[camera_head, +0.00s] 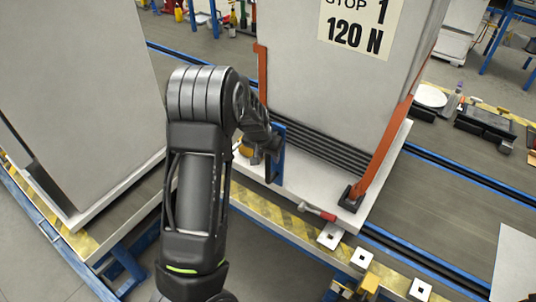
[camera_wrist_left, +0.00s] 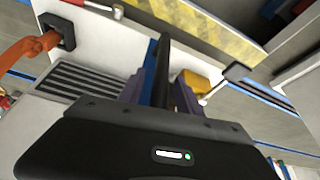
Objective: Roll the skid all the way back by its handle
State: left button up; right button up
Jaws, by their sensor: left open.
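The skid (camera_head: 285,183) is a white platform carrying a tall grey cabinet (camera_head: 340,75) marked "120 N", standing on the rail track. A blue upright handle (camera_head: 279,158) rises at the skid's near edge. My left gripper (camera_head: 267,146) is at this handle, mostly hidden behind my own wrist. In the left wrist view the blue handle (camera_wrist_left: 149,84) shows between the open jaws of the left gripper (camera_wrist_left: 160,88). Whether the jaws touch it, I cannot tell. My right gripper is not in view.
A small red-handled lever (camera_head: 318,212) lies at the skid's front edge. An orange post (camera_head: 382,155) stands on its right corner. Another grey cabinet (camera_head: 80,90) stands at left. Yellow-striped edging (camera_head: 270,212) runs along the front.

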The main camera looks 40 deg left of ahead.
pick_arm(q)
jog(key=shift+c, duration=0.2)
grip_shut()
dwell(1.1)
